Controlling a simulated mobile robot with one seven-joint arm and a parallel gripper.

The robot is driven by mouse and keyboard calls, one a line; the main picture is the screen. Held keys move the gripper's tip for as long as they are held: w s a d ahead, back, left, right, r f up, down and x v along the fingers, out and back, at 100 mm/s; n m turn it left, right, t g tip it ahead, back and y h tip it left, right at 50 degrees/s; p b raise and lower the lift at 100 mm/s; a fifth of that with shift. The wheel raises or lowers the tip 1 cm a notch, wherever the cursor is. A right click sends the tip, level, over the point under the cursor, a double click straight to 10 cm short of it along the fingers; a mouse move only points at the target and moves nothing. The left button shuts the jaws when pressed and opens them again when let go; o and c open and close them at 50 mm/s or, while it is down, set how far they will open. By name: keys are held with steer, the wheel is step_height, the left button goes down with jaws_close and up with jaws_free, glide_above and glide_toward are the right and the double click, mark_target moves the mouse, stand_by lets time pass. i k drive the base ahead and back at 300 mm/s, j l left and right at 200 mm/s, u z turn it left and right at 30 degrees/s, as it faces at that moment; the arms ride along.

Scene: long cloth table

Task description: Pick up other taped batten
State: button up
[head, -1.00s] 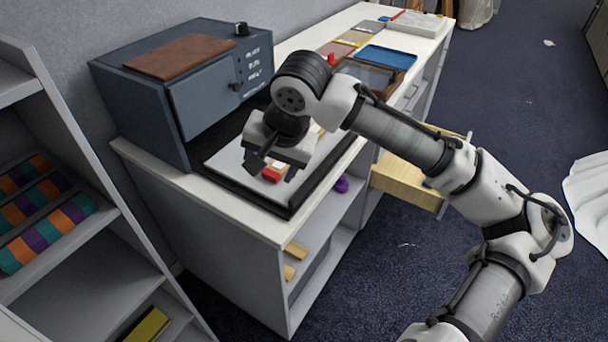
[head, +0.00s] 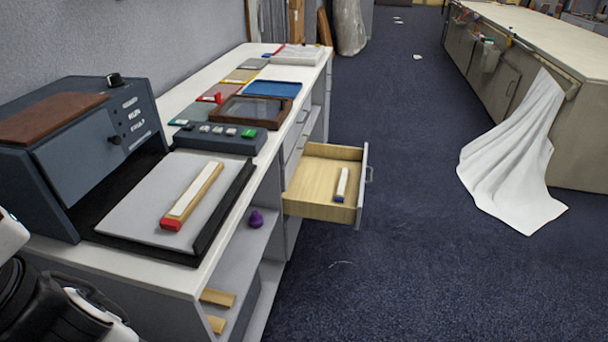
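A pale batten with a red-taped end (head: 192,196) lies on the grey sheet on the left counter, its red end towards the front. A second pale batten, with a blue-taped end (head: 341,185), lies in the open wooden drawer (head: 312,177), apart from its walls, with the blue end nearest me. Only parts of my arm show at the bottom left corner. My gripper's fingers are out of the picture, so what they hold, if anything, is hidden.
The drawer juts out from the counter (head: 218,262) over clear dark carpet (head: 420,270). A control box (head: 219,138) and trays stand farther back. A purple object (head: 256,219) sits on the shelf below. A white cloth (head: 515,160) hangs from the long table at right.

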mark_target(341, 190)
steer(key=i+l+u, duration=0.15)
steer(key=i+l, duration=0.2)
steer(key=i+l+u, duration=0.15)
steer(key=i+l, duration=0.25)
steer(key=i+l+u, duration=0.1)
steer(key=i+l, duration=0.2)
steer(key=l, duration=0.15)
steer(key=i+l+u, duration=0.15)
steer(key=i+l, duration=0.2)
steer(key=i+l+u, duration=0.15)
steer(key=l, duration=0.45)
steer(key=i+l+u, duration=0.15)
steer(key=i+l, duration=0.25)
steer(key=i+l+u, duration=0.1)
steer(key=l, duration=0.6)
steer(key=i+l+u, duration=0.15)
steer(key=i+l, duration=0.2)
steer(key=l, duration=0.2)
